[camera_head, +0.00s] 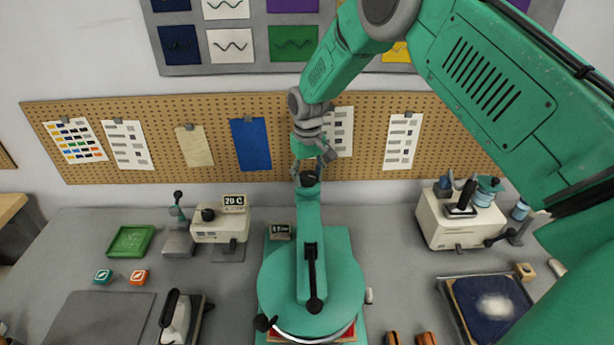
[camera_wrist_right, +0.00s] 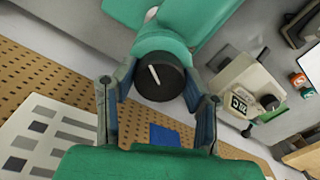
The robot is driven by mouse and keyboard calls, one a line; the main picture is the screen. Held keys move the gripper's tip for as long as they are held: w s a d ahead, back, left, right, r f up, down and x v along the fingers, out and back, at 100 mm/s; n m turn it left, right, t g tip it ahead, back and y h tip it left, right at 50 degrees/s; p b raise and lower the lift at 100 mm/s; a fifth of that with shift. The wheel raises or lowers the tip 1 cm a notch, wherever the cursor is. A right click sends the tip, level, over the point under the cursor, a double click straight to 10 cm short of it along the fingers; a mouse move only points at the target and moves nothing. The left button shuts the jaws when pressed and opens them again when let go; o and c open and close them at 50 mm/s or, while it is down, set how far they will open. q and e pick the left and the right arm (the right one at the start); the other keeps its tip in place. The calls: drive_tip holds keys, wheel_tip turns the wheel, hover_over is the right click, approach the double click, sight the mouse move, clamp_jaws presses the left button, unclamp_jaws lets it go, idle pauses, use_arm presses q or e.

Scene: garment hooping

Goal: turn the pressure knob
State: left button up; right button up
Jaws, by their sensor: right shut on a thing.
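The green press (camera_head: 307,222) stands in the middle of the table, with a round green head and a black lever with a ball end. The black pressure knob (camera_head: 308,179) sits on top at its back end. In the right wrist view the knob (camera_wrist_right: 160,79) shows a white pointer line. My right gripper (camera_head: 311,171) reaches down over the knob, with a finger on each side. It is shut on the knob, which sits between the fingertips (camera_wrist_right: 158,84). My left gripper is not in view.
A white box with a display (camera_head: 220,226) stands left of the press, and a white machine (camera_head: 459,219) stands to the right. A small display (camera_head: 280,232) is beside the press. The pegboard (camera_head: 219,170) is close behind.

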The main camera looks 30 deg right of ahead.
sight(308, 174)
drive_tip(key=shift+w+r, duration=0.2)
drive_tip(key=shift+w, duration=0.05)
drive_tip(key=o, duration=1.2)
drive_tip(key=shift+c, duration=0.2)
drive_tip(key=shift+f, duration=0.15)
drive_tip(key=shift+s+d, duration=0.1)
wheel_tip(308, 174, up, 12)
drive_tip(key=shift+f, duration=0.1)
